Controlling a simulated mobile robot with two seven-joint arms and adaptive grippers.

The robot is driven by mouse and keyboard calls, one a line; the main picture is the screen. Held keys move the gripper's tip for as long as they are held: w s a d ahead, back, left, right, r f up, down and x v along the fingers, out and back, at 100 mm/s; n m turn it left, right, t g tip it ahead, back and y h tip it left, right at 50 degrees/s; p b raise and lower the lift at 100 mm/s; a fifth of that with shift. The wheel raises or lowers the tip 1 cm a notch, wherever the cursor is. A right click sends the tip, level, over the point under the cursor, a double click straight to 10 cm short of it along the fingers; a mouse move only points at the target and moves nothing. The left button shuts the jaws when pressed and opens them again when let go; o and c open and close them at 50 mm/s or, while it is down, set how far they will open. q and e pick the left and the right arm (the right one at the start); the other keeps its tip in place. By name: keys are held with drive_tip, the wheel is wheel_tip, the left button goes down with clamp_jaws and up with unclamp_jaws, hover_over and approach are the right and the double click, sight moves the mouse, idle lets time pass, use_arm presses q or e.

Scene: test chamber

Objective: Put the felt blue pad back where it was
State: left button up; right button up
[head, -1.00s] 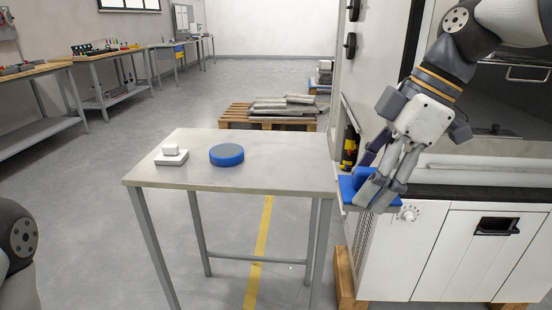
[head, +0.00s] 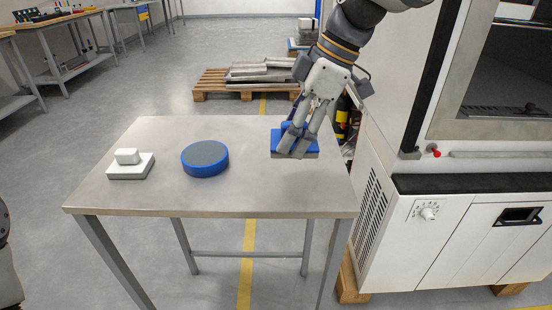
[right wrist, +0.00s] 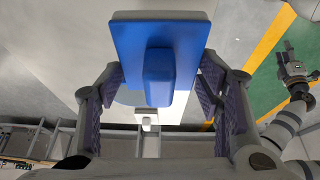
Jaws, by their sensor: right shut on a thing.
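The felt blue pad (head: 280,139) is a blue rectangular block with a raised handle and a grey underside. My right gripper (head: 296,142) is shut on it and holds it at the right back of the grey table (head: 240,203). I cannot tell whether its underside touches the tabletop. In the right wrist view the pad (right wrist: 197,35) lies ahead of the fingers, its handle between them. My left gripper (right wrist: 291,68) shows small at the right of that view; its jaw opening is unclear.
A round blue pad with a grey top (head: 205,160) sits mid-table. A white pad with a white handle (head: 130,170) lies at the left. A white machine (head: 460,235) stands close on the right. The front of the tabletop is clear.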

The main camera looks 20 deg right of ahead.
drive_tip(key=w+f, duration=0.1)
drive_tip(key=w+a+f, duration=0.1)
drive_tip(key=f, duration=0.1)
drive_tip(key=w+f, duration=0.1)
drive_tip(key=f, duration=0.1)
drive_tip(key=shift+a+b, duration=0.2)
drive_tip(key=shift+b, duration=0.1)
drive_tip(key=shift+w+a+f, duration=0.1)
drive_tip(key=shift+w+f, duration=0.05)
drive_tip(key=shift+f, duration=0.75)
drive_tip(key=shift+w+a+f, duration=0.1)
drive_tip(key=shift+w+f, duration=0.05)
drive_tip(key=shift+f, duration=0.75)
drive_tip(key=shift+f, duration=0.15)
drive_tip(key=o, duration=1.1)
drive_tip(key=v, duration=1.2)
